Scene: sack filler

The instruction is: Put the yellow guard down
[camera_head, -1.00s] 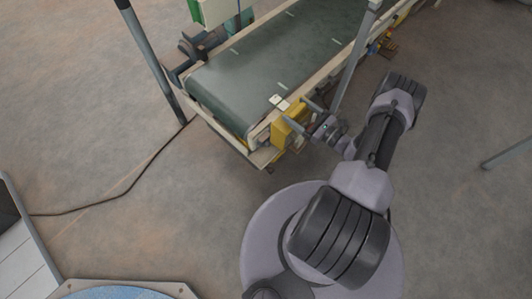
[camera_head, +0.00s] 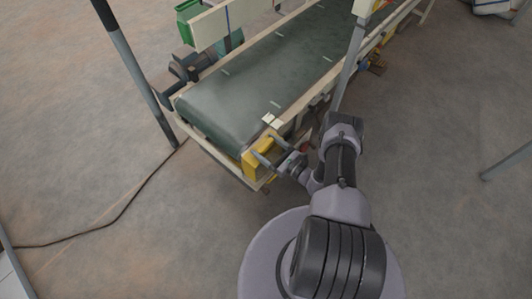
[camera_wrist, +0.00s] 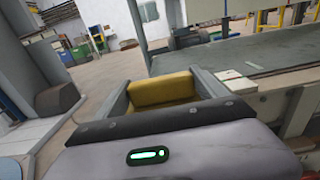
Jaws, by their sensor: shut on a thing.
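The yellow guard (camera_head: 256,157) is a box-like block at the near end corner of the conveyor, beside its cream side frame. My gripper (camera_head: 267,150) reaches it from the right, with a finger on either side. In the wrist view the guard (camera_wrist: 162,90) sits between the two grey fingers, and my gripper (camera_wrist: 163,84) is shut on it. Its lower part is hidden behind my gripper's body there. I cannot tell whether the guard touches the conveyor frame.
The conveyor's dark green belt (camera_head: 258,80) runs away to the upper right. A small white piece (camera_head: 271,119) lies on the frame edge near the guard. A grey post (camera_head: 352,55) stands close to my arm. A cable (camera_head: 105,225) crosses the floor at left. Floor at right is open.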

